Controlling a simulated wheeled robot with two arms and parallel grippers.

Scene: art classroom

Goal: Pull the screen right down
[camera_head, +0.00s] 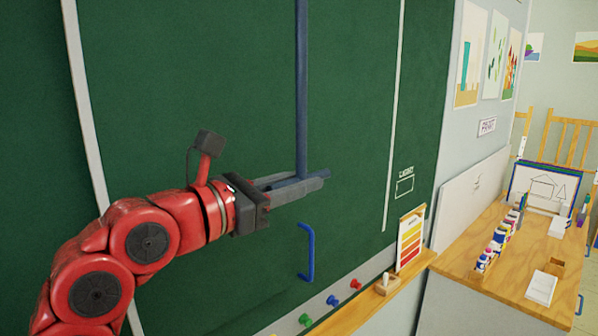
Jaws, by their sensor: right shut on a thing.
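A dark green board (200,90) fills most of the view, with thin pale vertical strips toward its left and right. No separate screen can be told apart from this green surface. A blue-grey upright bar (301,80) hangs down in front of it from the top edge of the view. My right gripper (303,186), on the red arm, is shut on the bar's lower end. The fingers partly hide that end. A blue handle (309,254) shows just below the gripper, apart from it. My left gripper is not in view.
A wooden ledge (345,318) below the board holds an eraser (387,284) and a colour chart (411,240). Coloured magnets (332,300) sit near the board's lower edge. A wooden table (503,262) with paint bottles (497,243) stands at right.

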